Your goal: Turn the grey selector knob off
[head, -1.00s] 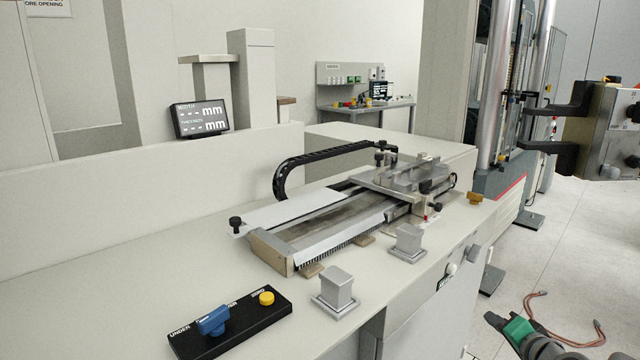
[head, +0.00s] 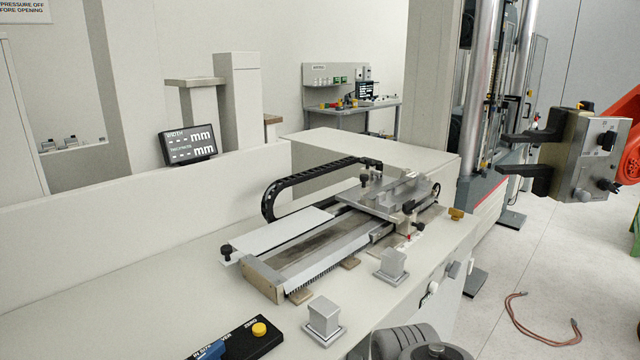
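A grey rounded part of my arm (head: 405,343) shows at the bottom edge, in front of the bench.
A measuring slide (head: 310,245), two grey metal blocks (head: 322,318) (head: 392,262) and a black box (head: 262,343) with a blue knob and yellow button are on the bench. A display (head: 188,144) stands behind. A reddish cable (head: 540,325) lies on the open floor at right.

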